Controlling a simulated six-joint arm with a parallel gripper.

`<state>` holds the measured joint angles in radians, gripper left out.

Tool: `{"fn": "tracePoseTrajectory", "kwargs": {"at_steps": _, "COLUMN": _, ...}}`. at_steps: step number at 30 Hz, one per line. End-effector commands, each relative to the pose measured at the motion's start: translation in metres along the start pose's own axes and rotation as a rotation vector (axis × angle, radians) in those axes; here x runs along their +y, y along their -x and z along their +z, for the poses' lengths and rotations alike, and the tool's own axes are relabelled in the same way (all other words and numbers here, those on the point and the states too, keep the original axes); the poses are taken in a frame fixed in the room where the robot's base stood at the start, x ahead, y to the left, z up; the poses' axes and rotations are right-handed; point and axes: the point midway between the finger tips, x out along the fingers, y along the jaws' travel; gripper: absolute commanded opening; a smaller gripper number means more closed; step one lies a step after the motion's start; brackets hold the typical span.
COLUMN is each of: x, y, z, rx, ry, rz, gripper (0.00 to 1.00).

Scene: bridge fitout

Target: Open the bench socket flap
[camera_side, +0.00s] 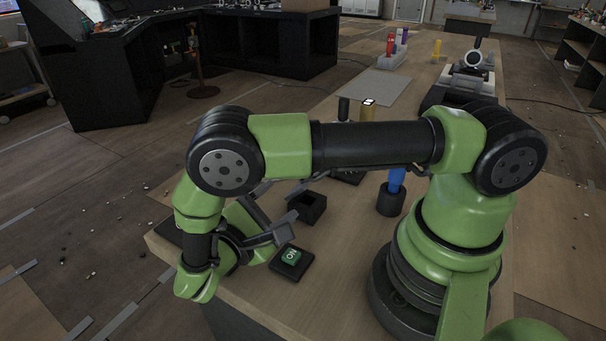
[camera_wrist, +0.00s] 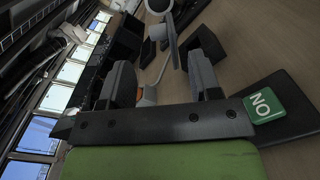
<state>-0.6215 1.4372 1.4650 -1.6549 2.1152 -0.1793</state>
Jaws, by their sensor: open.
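My gripper (camera_side: 276,222) is low over the near left part of the bench, with its fingers apart. In the wrist view the open fingers (camera_wrist: 162,75) have nothing held between them. A small dark open-topped box (camera_side: 308,207) stands on the bench just right of the fingers. A black plate with a green block (camera_side: 291,256) with white letters lies in front of the fingers. The green block (camera_wrist: 264,104) also shows at the right of the wrist view, beside the gripper. I cannot clearly make out the socket flap or tell which part it is.
A blue item (camera_side: 396,180) stands in a black round holder (camera_side: 391,202) right of the box. A grey mat (camera_side: 375,93) lies farther back. The bench (camera_side: 335,255) is bare between the green block and my base.

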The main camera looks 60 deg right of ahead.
Motion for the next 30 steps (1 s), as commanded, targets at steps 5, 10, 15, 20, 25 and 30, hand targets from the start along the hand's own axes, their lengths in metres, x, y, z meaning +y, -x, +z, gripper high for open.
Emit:
{"fn": "tracePoseTrajectory", "kwargs": {"at_steps": 5, "x": -0.001, "y": -0.011, "z": -0.002, "rx": 0.018, "ry": 0.0, "rz": 0.034, "gripper": 0.57}}
{"fn": "tracePoseTrajectory", "kwargs": {"at_steps": 10, "x": 0.0, "y": -0.042, "z": -0.002, "rx": 0.014, "ry": 0.002, "rz": 0.028, "gripper": 0.57}}
{"fn": "tracePoseTrajectory", "kwargs": {"at_steps": 15, "x": 0.0, "y": -0.073, "z": -0.002, "rx": 0.015, "ry": 0.001, "rz": 0.026, "gripper": 0.57}}
{"fn": "tracePoseTrajectory", "kwargs": {"at_steps": 20, "x": 0.001, "y": -0.09, "z": -0.003, "rx": 0.016, "ry": -0.001, "rz": 0.026, "gripper": 0.57}}
{"fn": "tracePoseTrajectory", "kwargs": {"at_steps": 25, "x": 0.001, "y": -0.096, "z": -0.003, "rx": 0.018, "ry": -0.002, "rz": 0.028, "gripper": 0.57}}
{"fn": "tracePoseTrajectory", "kwargs": {"at_steps": 30, "x": 0.001, "y": -0.096, "z": -0.003, "rx": 0.018, "ry": -0.002, "rz": 0.028, "gripper": 0.57}}
